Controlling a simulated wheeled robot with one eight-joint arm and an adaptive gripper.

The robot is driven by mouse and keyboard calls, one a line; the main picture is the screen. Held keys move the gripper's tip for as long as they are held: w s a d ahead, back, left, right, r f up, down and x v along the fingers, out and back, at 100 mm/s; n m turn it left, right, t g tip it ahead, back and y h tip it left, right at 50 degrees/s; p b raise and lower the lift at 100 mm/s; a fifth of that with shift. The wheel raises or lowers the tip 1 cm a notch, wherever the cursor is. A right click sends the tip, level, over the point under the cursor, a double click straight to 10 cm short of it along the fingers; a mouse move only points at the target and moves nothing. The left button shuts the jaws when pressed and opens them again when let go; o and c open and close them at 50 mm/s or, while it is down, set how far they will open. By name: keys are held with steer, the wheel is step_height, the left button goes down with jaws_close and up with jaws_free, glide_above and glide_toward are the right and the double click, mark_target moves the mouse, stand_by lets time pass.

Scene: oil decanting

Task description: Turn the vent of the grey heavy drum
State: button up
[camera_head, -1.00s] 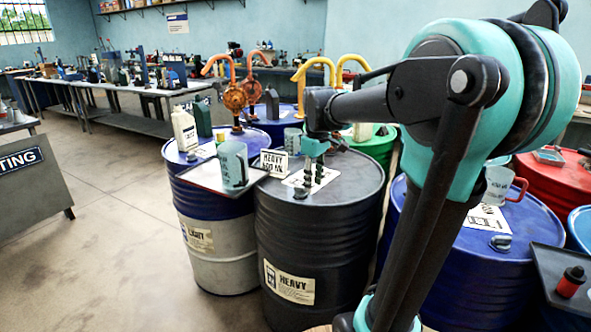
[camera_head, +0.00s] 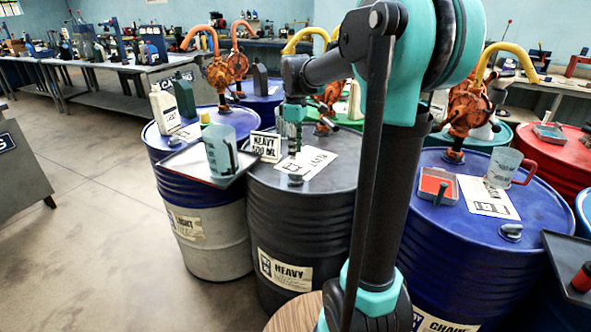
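The grey heavy drum (camera_head: 272,225) stands upright in the middle, with a HEAVY label (camera_head: 285,270) on its front. A small grey cap that looks like its vent (camera_head: 295,181) sits on the lid near the front edge, beside a printed sheet (camera_head: 312,166). I cannot tell how far the cap is turned. My gripper (camera_head: 291,150) points down over the lid, just above and behind the cap in the picture, apart from it. Nothing shows held in it. The gap between its fingers is too small to read. My arm hides the right part of the drum.
A tray (camera_head: 185,160) with a clear jug (camera_head: 220,155) sits at the drum's left edge, near a HEAVY 500 ML sign (camera_head: 265,147). An orange pump (camera_head: 326,104) stands behind my gripper. A blue drum (camera_head: 465,260) is at right.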

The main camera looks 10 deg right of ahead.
mark_target(296, 173)
step_height(296, 173, down, 8)
steer(key=shift+r, duration=0.1)
stand_by(0.4)
jaws_close()
